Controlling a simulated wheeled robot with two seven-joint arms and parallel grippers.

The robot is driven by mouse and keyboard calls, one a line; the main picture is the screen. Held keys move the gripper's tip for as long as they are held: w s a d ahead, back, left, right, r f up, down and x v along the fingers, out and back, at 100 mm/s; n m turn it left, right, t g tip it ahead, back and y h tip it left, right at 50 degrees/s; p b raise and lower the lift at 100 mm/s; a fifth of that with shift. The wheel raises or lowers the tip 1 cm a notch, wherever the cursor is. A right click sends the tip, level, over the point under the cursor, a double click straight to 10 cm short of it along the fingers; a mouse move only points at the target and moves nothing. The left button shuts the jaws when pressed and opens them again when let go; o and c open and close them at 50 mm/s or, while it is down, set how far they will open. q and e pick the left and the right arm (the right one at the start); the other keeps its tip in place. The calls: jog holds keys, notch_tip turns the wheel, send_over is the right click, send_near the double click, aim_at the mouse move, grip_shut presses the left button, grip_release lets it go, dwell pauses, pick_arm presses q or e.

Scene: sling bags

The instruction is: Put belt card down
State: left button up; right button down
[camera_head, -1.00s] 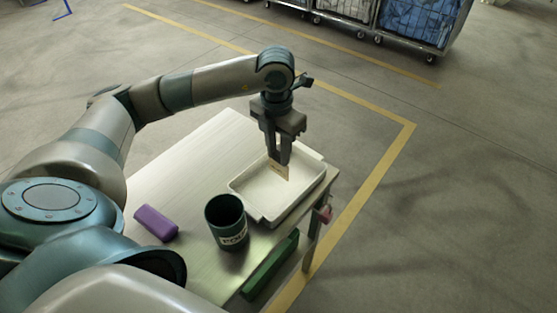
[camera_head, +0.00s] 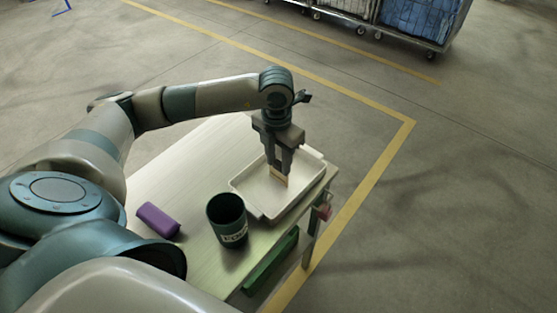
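The belt card (camera_head: 279,177) is a small tan card at the fingertips of my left gripper (camera_head: 281,172). The fingers are shut on it, with part of the card hidden between them. The card hangs low inside the white tray (camera_head: 246,194), near its middle; I cannot tell whether its lower edge touches the tray floor. My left gripper points straight down over the tray. My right gripper is not in view.
The tray stands on a light table (camera_head: 160,172). A dark green mug (camera_head: 227,220) stands just left of the tray, and a purple case (camera_head: 158,221) lies further left. A green bin (camera_head: 270,265) is below the table edge. Wheeled carts (camera_head: 415,25) stand far back.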

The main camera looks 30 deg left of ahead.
pick_arm(q)
jog(key=shift+o, duration=0.5)
jog(key=shift+r, duration=0.1)
jog(key=shift+r+p, duration=0.15)
jog(key=shift+p, duration=0.15)
jog(key=shift+r+b, duration=0.15)
jog(key=shift+b, duration=0.2)
notch_tip(320, 180, up, 12)
jog(key=b, duration=0.3)
jog(key=shift+s+f+b, duration=0.2)
jog(key=shift+f+b, duration=0.05)
jog(key=shift+b, duration=0.1)
